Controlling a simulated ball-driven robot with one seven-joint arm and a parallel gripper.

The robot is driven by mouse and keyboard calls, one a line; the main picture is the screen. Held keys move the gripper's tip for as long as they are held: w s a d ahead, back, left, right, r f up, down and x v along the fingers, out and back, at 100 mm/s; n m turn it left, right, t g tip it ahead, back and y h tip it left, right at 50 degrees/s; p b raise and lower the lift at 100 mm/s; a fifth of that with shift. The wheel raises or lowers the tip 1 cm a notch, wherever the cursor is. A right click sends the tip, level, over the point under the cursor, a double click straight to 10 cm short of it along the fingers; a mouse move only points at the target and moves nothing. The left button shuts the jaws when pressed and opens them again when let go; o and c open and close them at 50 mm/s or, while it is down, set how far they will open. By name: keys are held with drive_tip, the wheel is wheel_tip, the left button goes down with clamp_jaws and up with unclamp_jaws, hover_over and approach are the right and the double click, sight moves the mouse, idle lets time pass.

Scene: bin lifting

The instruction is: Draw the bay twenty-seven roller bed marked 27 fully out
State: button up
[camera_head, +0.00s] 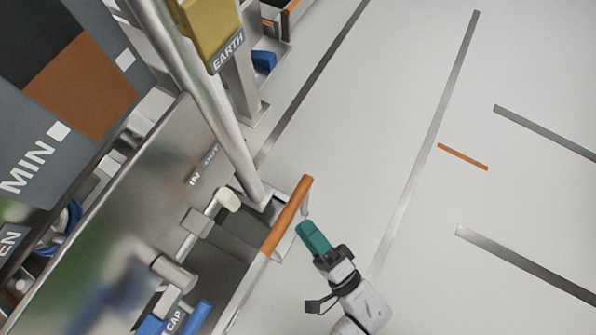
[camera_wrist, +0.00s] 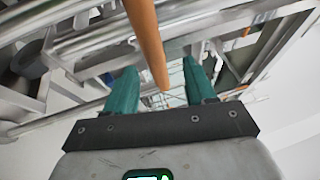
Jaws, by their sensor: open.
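An orange bar handle (camera_head: 288,214) is fixed to the front of a low grey metal tray or bed (camera_head: 238,292), which I cannot name for sure because no 27 mark is readable. My gripper (camera_head: 308,232), with teal fingers, is just right of the handle in the head view. In the wrist view my gripper (camera_wrist: 162,82) is open, one finger on each side of the orange handle (camera_wrist: 147,38), which runs down the picture between them. I cannot tell whether either finger touches it. The gap shows no held object.
A steel post (camera_head: 218,118) with a yellow EARTH box (camera_head: 212,30) rises beside the handle. A metal panel labelled IN and OUT (camera_head: 160,190) stands left. Pale floor (camera_head: 400,180) with grey strips is open to the right; a small orange strip (camera_head: 463,157) lies there.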

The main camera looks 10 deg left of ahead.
drive_tip(key=v, duration=0.5)
drive_tip(key=shift+s+d, duration=0.25)
